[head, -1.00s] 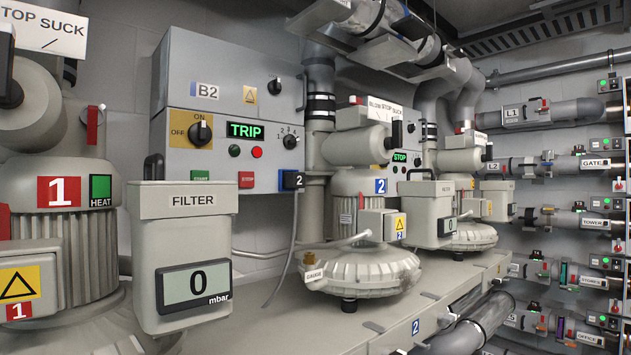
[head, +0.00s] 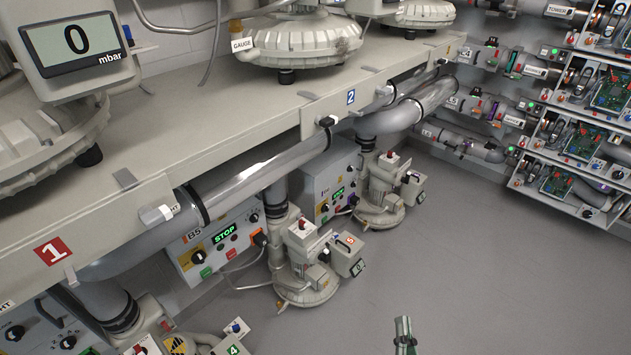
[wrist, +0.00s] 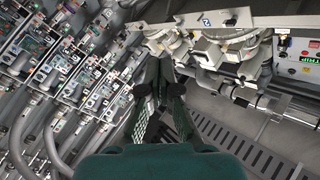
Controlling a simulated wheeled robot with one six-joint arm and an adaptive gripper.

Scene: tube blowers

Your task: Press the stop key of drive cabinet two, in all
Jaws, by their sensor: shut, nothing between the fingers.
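Drive cabinet two, the grey box marked B2, is out of the head view now. In the wrist view a cabinet with a green TRIP display (wrist: 309,60) is cut by the right edge; it looks like cabinet two, but its number is not readable. I cannot make out its stop key for certain. My gripper (wrist: 162,62) is shut and empty in the wrist view, away from that cabinet. In the head view my gripper (head: 405,335) shows only as a green tip at the bottom, over the floor.
A bench (head: 225,135) with blowers runs across the left. Below it stand a cabinet showing STOP (head: 222,236), another cabinet (head: 331,192) and small blowers (head: 308,264). Racks (head: 575,130) and pipes line the right. The grey floor (head: 470,250) is clear.

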